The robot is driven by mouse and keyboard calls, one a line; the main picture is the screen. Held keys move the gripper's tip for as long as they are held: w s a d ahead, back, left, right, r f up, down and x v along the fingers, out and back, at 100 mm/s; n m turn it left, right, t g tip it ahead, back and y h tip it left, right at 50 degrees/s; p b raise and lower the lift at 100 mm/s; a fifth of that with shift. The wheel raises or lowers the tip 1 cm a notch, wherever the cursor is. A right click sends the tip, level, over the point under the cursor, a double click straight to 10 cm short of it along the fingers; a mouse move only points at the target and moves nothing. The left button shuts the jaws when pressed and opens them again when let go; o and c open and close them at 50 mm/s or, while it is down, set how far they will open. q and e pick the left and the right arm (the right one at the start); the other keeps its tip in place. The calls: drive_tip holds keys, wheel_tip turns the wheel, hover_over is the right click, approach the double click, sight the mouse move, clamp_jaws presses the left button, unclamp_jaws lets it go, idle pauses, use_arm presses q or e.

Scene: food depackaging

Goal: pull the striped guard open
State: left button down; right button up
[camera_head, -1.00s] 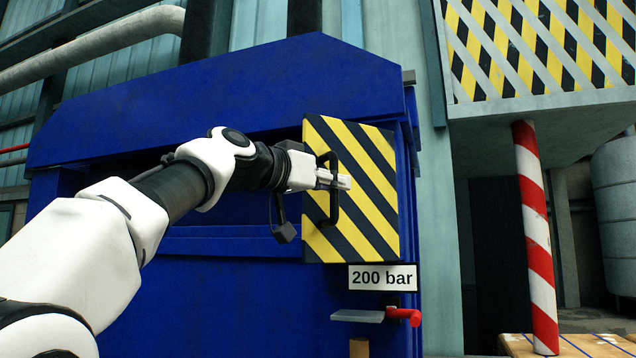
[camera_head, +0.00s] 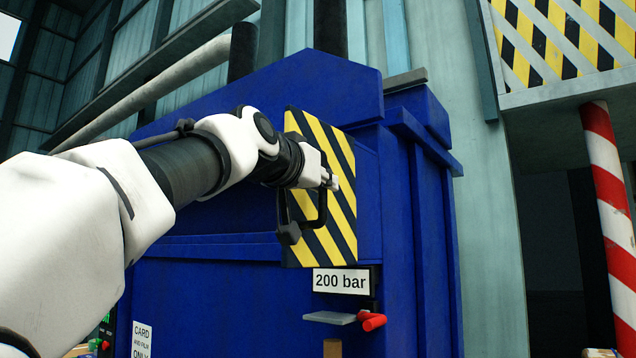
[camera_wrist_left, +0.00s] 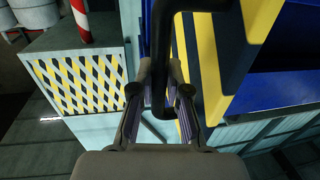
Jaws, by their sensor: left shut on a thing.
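The striped guard (camera_head: 345,215), a yellow and black panel, is on the front of the blue machine in the head view. It also shows close up in the wrist view (camera_wrist_left: 212,70). A black bar handle (camera_head: 321,207) stands out from its face. My left gripper (camera_head: 331,182) reaches in from the left and is shut on this handle. In the wrist view the handle (camera_wrist_left: 160,50) passes between the fingers of my left gripper (camera_wrist_left: 160,95). I cannot tell whether the guard stands away from the machine. My right gripper is out of view.
The blue machine (camera_head: 230,265) fills the middle. A red-and-white post (camera_head: 608,200) stands at the right.

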use_arm(q)
drive_tip(key=shift+s+d+r, duration=0.1)
drive_tip(key=shift+s+r, duration=0.05)
drive_tip(key=shift+r, duration=0.2)
drive_tip(key=shift+a, duration=0.2)
drive_tip(key=c, duration=1.1)
unclamp_jaws()
drive_tip(key=shift+w+f, duration=0.1)
drive_tip(key=shift+w, duration=0.1)
drive_tip(key=shift+c, duration=0.2)
drive_tip(key=shift+d+f, duration=0.1)
drive_tip(key=shift+d, duration=0.15)
